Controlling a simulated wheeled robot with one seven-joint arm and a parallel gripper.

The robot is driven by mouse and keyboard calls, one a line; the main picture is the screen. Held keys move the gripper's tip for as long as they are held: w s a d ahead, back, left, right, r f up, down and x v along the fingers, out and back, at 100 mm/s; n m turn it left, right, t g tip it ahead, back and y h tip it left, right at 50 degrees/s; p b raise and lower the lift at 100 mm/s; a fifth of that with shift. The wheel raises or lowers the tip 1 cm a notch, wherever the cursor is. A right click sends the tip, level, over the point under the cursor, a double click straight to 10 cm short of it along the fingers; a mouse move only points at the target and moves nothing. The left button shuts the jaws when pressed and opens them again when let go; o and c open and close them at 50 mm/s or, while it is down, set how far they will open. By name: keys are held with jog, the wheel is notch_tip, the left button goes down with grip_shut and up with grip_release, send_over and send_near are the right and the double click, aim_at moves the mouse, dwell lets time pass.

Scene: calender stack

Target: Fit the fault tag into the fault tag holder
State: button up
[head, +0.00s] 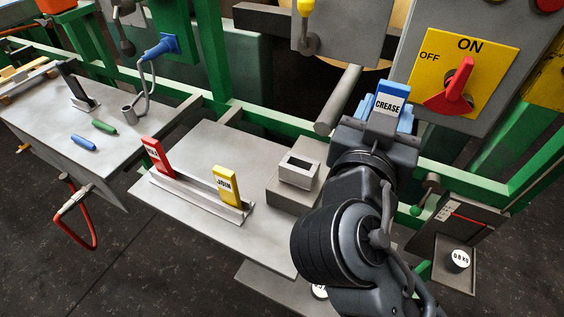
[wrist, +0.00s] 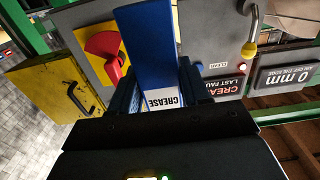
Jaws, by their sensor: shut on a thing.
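The blue fault tag (head: 391,101) with a white label reading CREASE is held upright in my gripper (head: 388,118), in front of the switch panel. In the wrist view the tag (wrist: 148,45) stands between the two fingers of my gripper (wrist: 155,88), which are shut on it. The tag's lower end is hidden by the gripper. A grey block with a rectangular opening (head: 295,182), which looks like the fault tag holder, sits on a grey box left of my arm in the head view. The opening looks empty. The tag is apart from it, to the right.
A rack (head: 190,189) holds a red tag (head: 157,157) and a yellow JOIN tag (head: 226,185). A red switch (head: 457,88) on a yellow plate is close to the gripper. A grey roller (head: 338,100) and green rails border the bench. The bench front (head: 215,220) is clear.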

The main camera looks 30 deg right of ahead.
jog(key=shift+w+a+f+p, duration=0.3)
jog(key=shift+w+a+f, duration=1.05)
jog(key=shift+f, duration=0.45)
jog(key=shift+w+a+f+p, duration=0.35)
jog(key=shift+w+a+f, duration=1)
jog(key=shift+f, duration=0.45)
jog(key=shift+w+a+f+p, duration=0.3)
jog(key=shift+w+a+f, duration=1.05)
jog(key=shift+f, duration=0.45)
jog(key=shift+w+d+f+b, duration=0.1)
jog(key=shift+f+b, duration=0.1)
jog(key=shift+b, duration=0.1)
jog(key=o, duration=1)
jog(key=shift+o, duration=0.2)
